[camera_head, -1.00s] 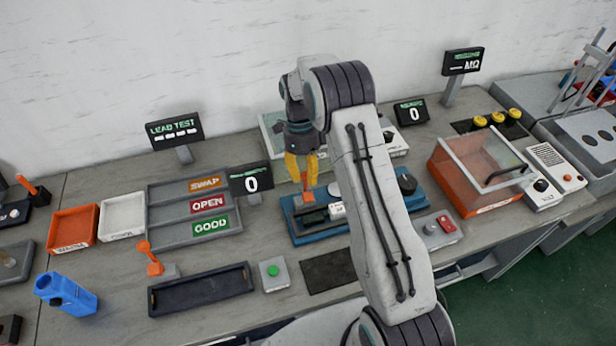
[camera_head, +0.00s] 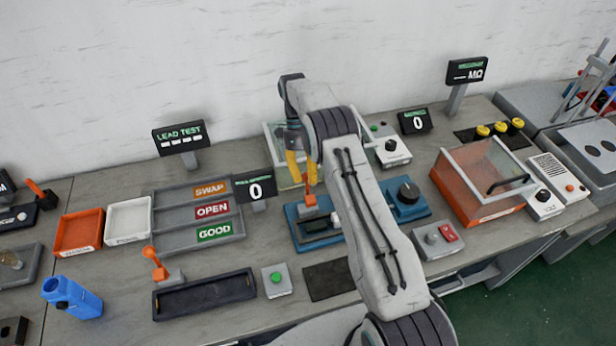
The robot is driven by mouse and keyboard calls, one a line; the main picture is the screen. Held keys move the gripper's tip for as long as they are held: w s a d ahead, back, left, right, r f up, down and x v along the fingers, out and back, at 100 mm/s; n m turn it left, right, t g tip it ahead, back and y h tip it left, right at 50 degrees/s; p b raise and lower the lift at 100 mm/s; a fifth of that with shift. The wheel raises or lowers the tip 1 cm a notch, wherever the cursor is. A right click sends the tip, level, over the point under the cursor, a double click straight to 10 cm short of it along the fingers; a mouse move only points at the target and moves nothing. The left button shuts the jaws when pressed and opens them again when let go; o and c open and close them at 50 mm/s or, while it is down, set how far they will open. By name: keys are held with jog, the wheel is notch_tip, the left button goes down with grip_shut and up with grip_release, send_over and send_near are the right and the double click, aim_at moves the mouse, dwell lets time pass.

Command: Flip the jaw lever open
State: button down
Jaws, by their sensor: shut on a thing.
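The blue fixture (camera_head: 323,239) stands on the bench in the middle of the view, with a black block at its front. An orange lever (camera_head: 309,203) rises at its left part. My gripper (camera_head: 303,184), with yellow fingers, points down over the fixture and is shut on the orange lever's upper end. The fingers hide part of the lever, and my arm covers the middle of the fixture. Its exact angle is hard to tell at this size.
A clear-lidded box (camera_head: 275,140) stands behind the gripper. A second orange lever (camera_head: 154,260) stands by the black tray (camera_head: 205,295). SWAP, OPEN and GOOD trays (camera_head: 170,239) lie left. A dark mat (camera_head: 330,280) is empty in front.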

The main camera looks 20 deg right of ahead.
jog(key=shift+w, duration=0.1)
dwell(0.6)
jog(key=c, duration=1)
grip_release()
jog(key=shift+o, duration=0.2)
jog(key=shift+r, duration=0.1)
notch_tip(320, 180, up, 10)
jog(key=shift+f, duration=0.1)
